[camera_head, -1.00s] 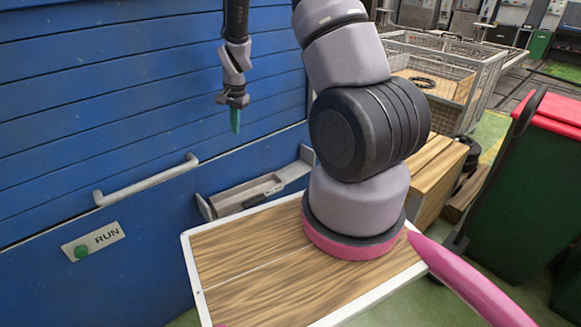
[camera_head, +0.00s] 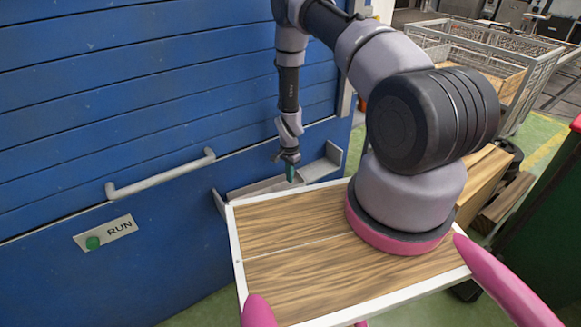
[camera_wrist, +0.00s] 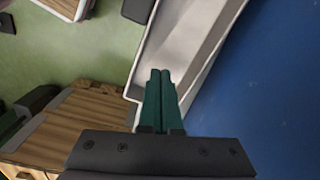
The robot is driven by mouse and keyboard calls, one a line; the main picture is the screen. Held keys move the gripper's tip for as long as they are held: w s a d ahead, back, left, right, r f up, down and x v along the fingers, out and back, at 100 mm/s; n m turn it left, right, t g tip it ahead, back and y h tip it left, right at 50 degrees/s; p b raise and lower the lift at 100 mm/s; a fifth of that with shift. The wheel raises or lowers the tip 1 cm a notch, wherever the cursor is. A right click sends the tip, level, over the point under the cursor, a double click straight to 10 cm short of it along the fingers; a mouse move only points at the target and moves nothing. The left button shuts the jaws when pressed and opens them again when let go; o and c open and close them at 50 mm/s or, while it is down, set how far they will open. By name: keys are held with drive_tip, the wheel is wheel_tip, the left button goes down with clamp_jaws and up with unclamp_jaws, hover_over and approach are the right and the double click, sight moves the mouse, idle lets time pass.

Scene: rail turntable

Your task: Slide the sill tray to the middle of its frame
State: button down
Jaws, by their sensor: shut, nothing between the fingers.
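The sill tray (camera_head: 256,190) is a pale grey trough set in a grey frame (camera_head: 334,157) low on the blue wall. It sits toward the left part of the frame, and bare frame shows to its right. The near wooden deck hides part of its front. My gripper (camera_head: 290,173) points down with its green fingers shut and empty, at the right part of the tray. In the wrist view the fingertips (camera_wrist: 160,74) overlap a pale trough (camera_wrist: 190,40). I cannot tell whether they touch the tray.
A grey bar handle (camera_head: 160,176) and a RUN plate with a green button (camera_head: 106,232) are on the blue wall, left of the frame. A wooden box (camera_head: 482,180) stands to the right. A wire cage (camera_head: 480,60) stands behind it. Green floor shows between them.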

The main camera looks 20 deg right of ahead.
sight(296, 183)
wheel_tip(296, 183, down, 2)
drive_tip(key=shift+f, duration=0.1)
drive_tip(key=shift+w+d, duration=0.3)
drive_tip(key=shift+d, duration=0.25)
drive_tip(key=shift+w+d, duration=0.3)
drive_tip(key=shift+d, duration=0.25)
drive_tip(key=shift+w+d, duration=0.35)
drive_tip(key=shift+d, duration=0.2)
drive_tip(key=shift+d, duration=0.1)
drive_tip(key=w+d, duration=0.1)
drive_tip(key=d, duration=0.1)
drive_tip(key=w+d, duration=0.2)
drive_tip(key=d, duration=0.1)
drive_tip(key=w+d, duration=0.1)
drive_tip(key=d, duration=0.1)
drive_tip(key=shift+w+d, duration=0.25)
drive_tip(key=shift+d, duration=0.15)
